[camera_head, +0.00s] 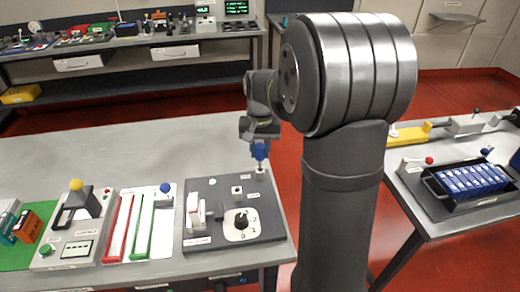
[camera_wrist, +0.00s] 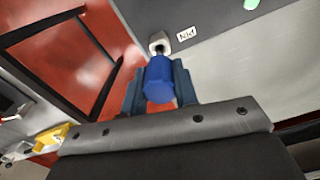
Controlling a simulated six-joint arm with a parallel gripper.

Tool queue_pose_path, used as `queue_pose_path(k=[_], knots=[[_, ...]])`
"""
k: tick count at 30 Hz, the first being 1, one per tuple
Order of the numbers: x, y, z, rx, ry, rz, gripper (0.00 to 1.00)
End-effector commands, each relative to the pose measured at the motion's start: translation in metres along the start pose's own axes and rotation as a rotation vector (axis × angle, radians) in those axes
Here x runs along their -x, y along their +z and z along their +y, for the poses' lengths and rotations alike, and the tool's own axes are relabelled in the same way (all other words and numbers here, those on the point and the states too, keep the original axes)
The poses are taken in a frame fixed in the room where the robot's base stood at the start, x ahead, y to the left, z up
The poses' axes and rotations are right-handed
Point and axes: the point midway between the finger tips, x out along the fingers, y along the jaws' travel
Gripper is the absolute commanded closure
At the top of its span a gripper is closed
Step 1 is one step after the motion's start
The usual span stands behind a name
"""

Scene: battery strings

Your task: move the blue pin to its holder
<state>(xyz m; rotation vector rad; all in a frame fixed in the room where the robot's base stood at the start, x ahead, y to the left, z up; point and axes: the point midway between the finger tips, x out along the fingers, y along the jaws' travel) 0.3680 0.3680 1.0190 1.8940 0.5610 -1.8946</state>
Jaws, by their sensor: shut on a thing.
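The blue pin (camera_head: 259,152) is in my gripper (camera_head: 258,144), above the back right corner of the dark grey panel (camera_head: 222,182). The wrist view shows the faceted blue head of the pin (camera_wrist: 159,82) between the two fingers of my gripper (camera_wrist: 158,68), which are shut on it. A small white socket (camera_wrist: 158,41) lies just beyond the pin, and a dark tip shows at its opening. The same white socket (camera_head: 261,173) is right below the pin in the head view. I cannot tell whether the tip is inside it.
The panel also carries a black dial (camera_head: 241,220), a white switch block (camera_head: 195,212) and a second small white socket (camera_head: 237,190). Left of it stands a white unit with a blue knob (camera_head: 165,188). A black crate of blue batteries (camera_head: 470,181) is on the right table.

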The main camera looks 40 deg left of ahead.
Motion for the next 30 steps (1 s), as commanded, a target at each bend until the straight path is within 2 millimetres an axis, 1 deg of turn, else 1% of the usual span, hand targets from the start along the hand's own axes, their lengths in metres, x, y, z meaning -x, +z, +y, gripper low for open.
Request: queue_pose_path(k=[30], knots=[[-0.024,0.0,0.0,0.0,0.0,0.0,1.0]])
